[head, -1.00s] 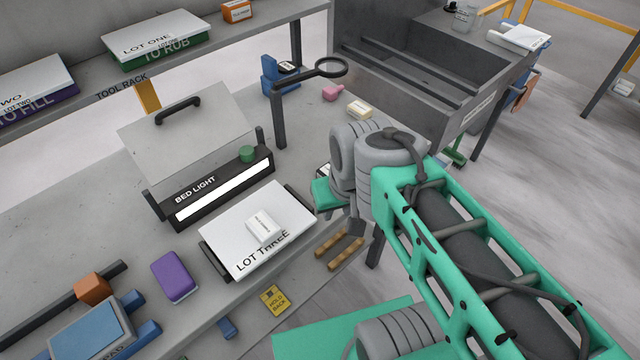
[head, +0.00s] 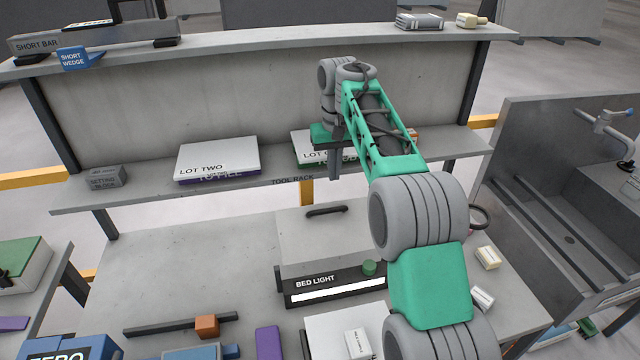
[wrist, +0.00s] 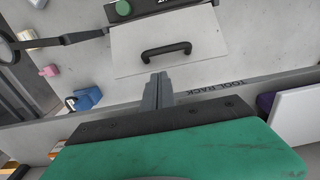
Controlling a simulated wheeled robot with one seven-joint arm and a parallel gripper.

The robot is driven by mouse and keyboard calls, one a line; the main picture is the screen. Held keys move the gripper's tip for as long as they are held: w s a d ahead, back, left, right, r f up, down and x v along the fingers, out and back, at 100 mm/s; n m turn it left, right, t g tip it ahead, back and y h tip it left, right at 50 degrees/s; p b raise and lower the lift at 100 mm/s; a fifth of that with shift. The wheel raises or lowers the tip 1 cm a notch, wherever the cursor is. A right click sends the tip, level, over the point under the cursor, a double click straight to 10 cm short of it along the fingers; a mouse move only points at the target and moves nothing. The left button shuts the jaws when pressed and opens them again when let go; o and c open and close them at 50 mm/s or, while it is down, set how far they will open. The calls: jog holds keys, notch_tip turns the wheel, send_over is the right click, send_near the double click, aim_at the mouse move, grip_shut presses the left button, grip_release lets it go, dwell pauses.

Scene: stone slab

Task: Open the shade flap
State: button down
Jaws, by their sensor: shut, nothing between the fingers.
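The shade flap (head: 350,232) is a pale grey panel with a black bar handle (head: 326,210), lying sloped over the bed light box (head: 300,298). The flap is down over the box. In the wrist view the flap (wrist: 185,35) and its handle (wrist: 166,50) lie just beyond the fingertips. My gripper (head: 335,165) is beside the tool rack shelf, behind and above the flap. In the wrist view my gripper (wrist: 158,82) is shut and empty, pointing toward the handle and apart from it.
The tool rack shelf (head: 250,187) runs close by my gripper, carrying the lot two stack (head: 218,158) and a lot one stack partly hidden by my arm. A green knob (head: 369,268) sits on the bed light's front. A magnifier (wrist: 22,38) stands beside the box.

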jog(key=f+b, duration=0.2)
jog(key=f, duration=0.2)
jog(key=f+b, duration=0.2)
jog(key=f, duration=0.2)
jog(key=shift+a+f, duration=0.2)
jog(key=shift+f, duration=0.75)
jog(key=shift+s+d+f+b, duration=0.1)
jog(key=shift+b, duration=0.55)
